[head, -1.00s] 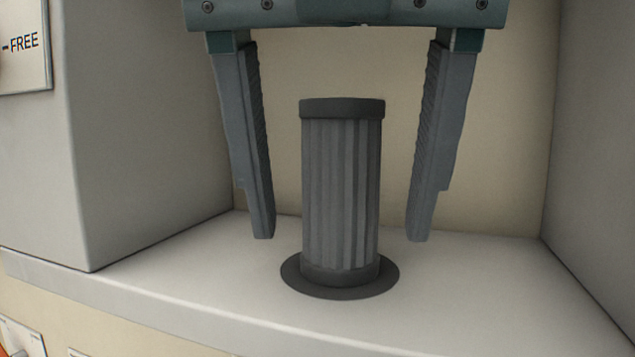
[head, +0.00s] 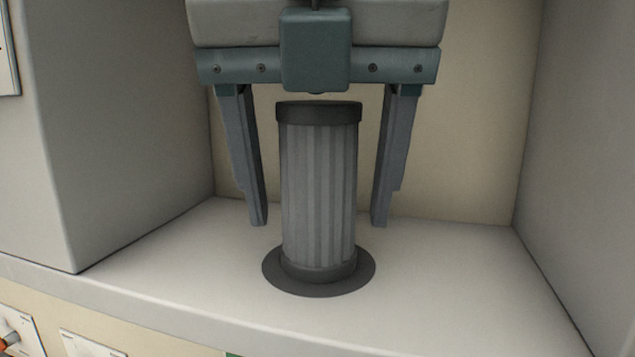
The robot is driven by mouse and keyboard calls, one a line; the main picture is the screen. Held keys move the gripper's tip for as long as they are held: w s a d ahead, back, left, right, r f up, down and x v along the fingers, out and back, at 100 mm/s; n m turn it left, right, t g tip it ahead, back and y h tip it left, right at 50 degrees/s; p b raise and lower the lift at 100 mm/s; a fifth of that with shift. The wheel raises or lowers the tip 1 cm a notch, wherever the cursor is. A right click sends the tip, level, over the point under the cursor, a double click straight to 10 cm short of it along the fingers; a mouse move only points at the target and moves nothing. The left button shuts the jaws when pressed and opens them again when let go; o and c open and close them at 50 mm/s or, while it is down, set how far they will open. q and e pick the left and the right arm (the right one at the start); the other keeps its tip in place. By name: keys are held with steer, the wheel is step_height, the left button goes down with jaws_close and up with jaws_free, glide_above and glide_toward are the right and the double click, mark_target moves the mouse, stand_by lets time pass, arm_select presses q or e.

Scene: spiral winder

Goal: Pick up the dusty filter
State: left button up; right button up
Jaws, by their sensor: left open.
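The dusty filter (head: 318,195) is a grey ribbed cylinder with dark end caps. It stands upright on a dark round base (head: 318,288) in the middle of the head view. My left gripper (head: 319,222) hangs from the top of the picture with its fingers pointing down. It is open, with one finger on each side of the filter and a visible gap on both sides. The fingertips hang beside the lower half of the filter and look slightly behind it. My right gripper is not in view.
The filter stands on a pale shelf (head: 440,285) inside a recess. A grey wall block (head: 120,130) bounds it at left, another wall (head: 580,150) at right, and a beige back wall (head: 460,120) behind. The shelf is otherwise clear.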

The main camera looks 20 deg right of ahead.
arm_select(q)
steer(key=shift+c, duration=0.3)
steer(key=c, duration=1.2)
steer(key=shift+r, duration=0.1)
steer(key=shift+r+b, duration=0.6)
steer(key=shift+b, duration=0.15)
steer(key=shift+s+a+b, duration=1)
steer(key=shift+s+b, duration=0.3)
steer(key=shift+s, duration=1.55)
steer(key=shift+s+a+b, duration=0.95)
steer(key=shift+s+b, duration=0.35)
steer(key=shift+s, duration=1.55)
steer(key=shift+s+a+b, duration=1)
steer(key=shift+s+b, duration=0.3)
steer(key=shift+s, duration=1.55)
